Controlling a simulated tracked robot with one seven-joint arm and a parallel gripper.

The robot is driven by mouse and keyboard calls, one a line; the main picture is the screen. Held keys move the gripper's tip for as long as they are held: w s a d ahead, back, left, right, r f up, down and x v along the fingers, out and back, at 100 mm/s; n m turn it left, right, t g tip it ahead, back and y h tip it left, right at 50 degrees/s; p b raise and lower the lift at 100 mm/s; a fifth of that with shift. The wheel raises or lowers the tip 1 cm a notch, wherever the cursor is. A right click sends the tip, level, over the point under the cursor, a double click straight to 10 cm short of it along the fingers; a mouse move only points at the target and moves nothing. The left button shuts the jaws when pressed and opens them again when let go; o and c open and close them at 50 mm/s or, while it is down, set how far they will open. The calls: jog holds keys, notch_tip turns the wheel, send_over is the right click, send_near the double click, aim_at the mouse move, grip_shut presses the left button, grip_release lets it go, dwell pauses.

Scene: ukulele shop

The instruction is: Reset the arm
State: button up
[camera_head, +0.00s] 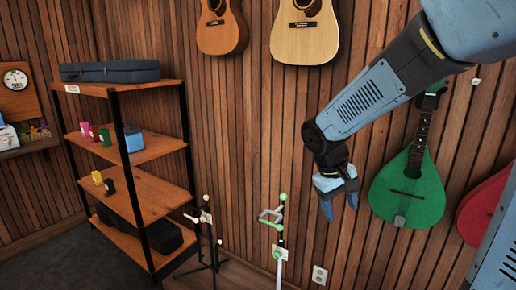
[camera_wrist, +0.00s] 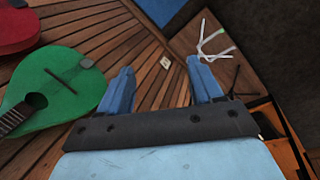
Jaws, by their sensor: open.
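My arm reaches in from the upper right in the head view, bent downward at its wrist. My gripper (camera_head: 340,203) hangs in the air in front of the wood-slat wall, left of a green teardrop-shaped instrument (camera_head: 408,190). In the wrist view my gripper (camera_wrist: 160,85) has its two blue fingers spread apart, with nothing between them but the wall behind. The green instrument (camera_wrist: 60,100) shows on the left there, clear of the fingers.
A shelf unit (camera_head: 140,196) with small boxes and cases stands at the left. Stands with green (camera_head: 279,225) and pale tips (camera_head: 203,222) rise from the floor in the middle. Guitars (camera_head: 305,40) and a red instrument (camera_head: 480,210) hang on the wall. An outlet (camera_head: 319,275) is low on the wall.

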jog(key=s+d+r+m+t+y, duration=0.3)
jog(key=s+r+t, duration=0.2)
jog(key=s+r, duration=0.5)
jog(key=shift+s+r+m+y, duration=0.3)
jog(key=shift+s+m, duration=0.1)
jog(key=shift+s, duration=1.45)
